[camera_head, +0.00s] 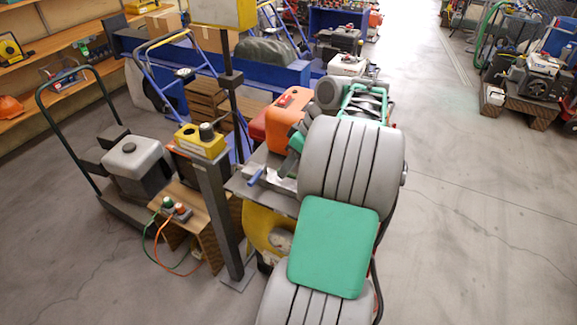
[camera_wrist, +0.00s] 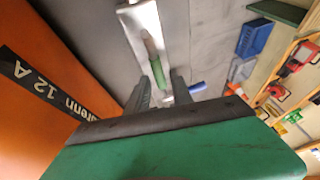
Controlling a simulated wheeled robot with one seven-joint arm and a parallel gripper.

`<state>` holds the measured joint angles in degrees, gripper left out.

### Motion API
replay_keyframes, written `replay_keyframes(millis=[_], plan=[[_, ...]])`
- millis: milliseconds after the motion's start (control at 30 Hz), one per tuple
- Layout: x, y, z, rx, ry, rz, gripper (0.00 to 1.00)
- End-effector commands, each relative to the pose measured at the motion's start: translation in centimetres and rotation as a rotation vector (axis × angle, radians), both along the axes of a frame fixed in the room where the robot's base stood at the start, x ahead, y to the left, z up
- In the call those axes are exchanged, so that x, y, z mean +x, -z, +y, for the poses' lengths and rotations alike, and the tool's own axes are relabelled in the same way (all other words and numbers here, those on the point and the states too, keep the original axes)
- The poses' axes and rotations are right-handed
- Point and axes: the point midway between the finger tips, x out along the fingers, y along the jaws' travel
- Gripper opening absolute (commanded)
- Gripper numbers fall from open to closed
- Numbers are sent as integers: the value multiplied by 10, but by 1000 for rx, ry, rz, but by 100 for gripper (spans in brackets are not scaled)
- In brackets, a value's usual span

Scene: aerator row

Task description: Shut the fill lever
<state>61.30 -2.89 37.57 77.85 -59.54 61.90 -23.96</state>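A lever with a blue grip (camera_head: 255,177) sits at the left edge of a grey metal plate (camera_head: 277,201) in the head view. The blue grip also shows in the wrist view (camera_wrist: 197,87), just right of the fingertips. My gripper (camera_wrist: 164,78) has its two dark fingers apart, with no object clearly held between them. In the head view my arm partly hides the gripper beside the orange machine, right of the blue grip. A bright metal strip with a greenish rod (camera_wrist: 150,45) lies beyond the fingers; I cannot tell whether they touch it.
The orange housing (camera_head: 285,112) stands close to my gripper and fills the left of the wrist view. A grey post with a yellow control box (camera_head: 200,141) stands left of the lever. Open floor lies to the right.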

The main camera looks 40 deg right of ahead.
Motion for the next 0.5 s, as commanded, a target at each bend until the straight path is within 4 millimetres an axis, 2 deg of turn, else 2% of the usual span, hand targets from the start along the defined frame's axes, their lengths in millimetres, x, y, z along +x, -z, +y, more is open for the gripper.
replay_keyframes(millis=[67,300,500], plan=[[0,0,0,0,0,0,20],[0,0,0,0,0,0,0],[0,0,0,0,0,0,0]])
